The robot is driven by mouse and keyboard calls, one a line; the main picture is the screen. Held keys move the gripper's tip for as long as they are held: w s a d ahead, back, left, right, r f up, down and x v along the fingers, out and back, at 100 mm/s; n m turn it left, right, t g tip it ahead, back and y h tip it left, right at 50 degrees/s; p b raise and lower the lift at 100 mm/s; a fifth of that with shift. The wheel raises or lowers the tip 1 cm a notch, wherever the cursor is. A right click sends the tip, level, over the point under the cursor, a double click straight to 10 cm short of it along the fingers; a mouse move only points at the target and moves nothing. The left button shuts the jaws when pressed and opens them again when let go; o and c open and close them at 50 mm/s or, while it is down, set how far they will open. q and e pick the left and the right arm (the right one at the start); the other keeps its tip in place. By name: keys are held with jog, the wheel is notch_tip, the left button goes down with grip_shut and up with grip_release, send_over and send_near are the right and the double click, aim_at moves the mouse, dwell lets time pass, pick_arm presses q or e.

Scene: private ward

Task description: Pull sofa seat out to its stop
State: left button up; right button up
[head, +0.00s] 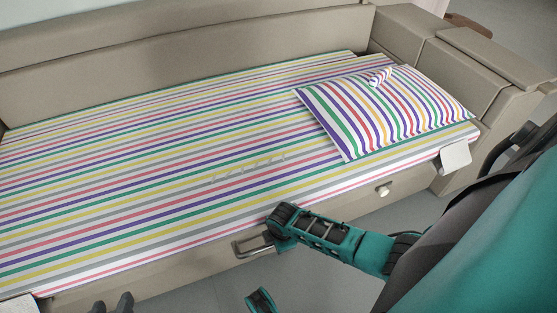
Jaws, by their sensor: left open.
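The sofa seat is topped with a striped sheet (150,165); its beige front panel (330,210) runs below the near edge. A metal handle (245,247) is set in this front panel, its right end close to my teal and black arm link. My left gripper (111,305) shows only as two dark fingertips at the bottom left edge, apart from each other and empty, to the left of the handle and not touching it. My right arm (335,238) comes in from the right in front of the panel. I cannot make out a right gripper.
A striped pillow (385,108) lies at the right end of the seat. A beige backrest (190,55) and armrest (490,60) bound it. A pale round knob (383,190) and a white tag (456,156) are at the front right. Grey floor (345,285) shows in front.

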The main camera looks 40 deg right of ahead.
pick_arm(q)
jog(key=shift+f, duration=0.15)
pick_arm(e)
grip_shut()
pick_arm(q)
jog(key=shift+a, duration=0.1)
pick_arm(e)
jog(key=shift+s, duration=0.1)
